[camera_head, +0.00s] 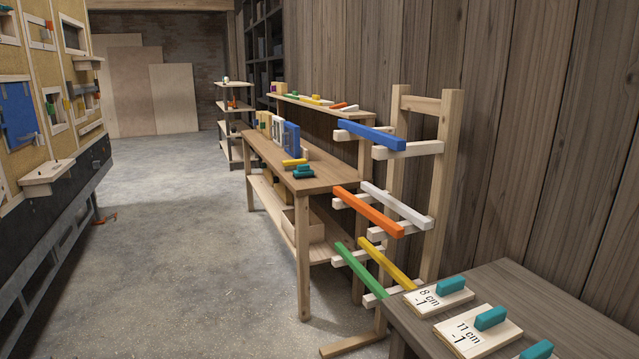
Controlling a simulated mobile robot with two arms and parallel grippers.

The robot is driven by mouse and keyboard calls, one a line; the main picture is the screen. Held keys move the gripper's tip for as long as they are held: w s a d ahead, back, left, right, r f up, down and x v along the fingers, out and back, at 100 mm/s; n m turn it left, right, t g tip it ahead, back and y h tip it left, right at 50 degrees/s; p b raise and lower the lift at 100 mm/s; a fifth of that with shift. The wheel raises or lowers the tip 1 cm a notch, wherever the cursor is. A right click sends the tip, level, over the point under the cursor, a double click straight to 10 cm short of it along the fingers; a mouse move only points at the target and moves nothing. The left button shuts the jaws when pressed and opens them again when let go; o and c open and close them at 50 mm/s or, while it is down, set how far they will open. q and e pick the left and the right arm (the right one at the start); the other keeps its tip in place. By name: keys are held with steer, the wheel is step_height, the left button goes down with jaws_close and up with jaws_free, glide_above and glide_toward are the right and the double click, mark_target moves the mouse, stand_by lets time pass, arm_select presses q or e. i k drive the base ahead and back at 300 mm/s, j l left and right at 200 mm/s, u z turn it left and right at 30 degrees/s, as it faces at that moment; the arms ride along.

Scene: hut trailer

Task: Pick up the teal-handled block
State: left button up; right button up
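A small dark block with a teal handle (303,171) lies on the near end of the wooden workbench (322,178), just in front of a yellow-handled block (294,163). On the dark table at the lower right lie pale flat blocks with teal handles. One is marked "8 cm -1" (425,301) and one "11 cm -1" (463,341). Another teal handle (537,350) is cut by the bottom edge. Neither of my grippers shows in the head view.
A wooden rack (450,161) holds blue, white, orange, yellow and green bars between the workbench and the dark table (570,309). A trailer wall (40,100) with a small shelf (47,173) stands at left. The concrete floor (180,250) between is largely clear.

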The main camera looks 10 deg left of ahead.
mark_target(305, 170)
steer(key=u, duration=1.65)
steer(key=z, duration=1.3)
steer(key=i+j+u, duration=0.3)
steer(key=i, duration=0.35)
steer(key=i+u, duration=0.25)
steer(key=i, duration=0.45)
steer(key=i+z, duration=0.2)
steer(key=i, duration=0.35)
steer(key=i+j+z, duration=0.15)
steer(key=i, duration=0.4)
steer(key=i+j+z, duration=0.2)
steer(key=i, duration=0.3)
steer(key=j, duration=0.1)
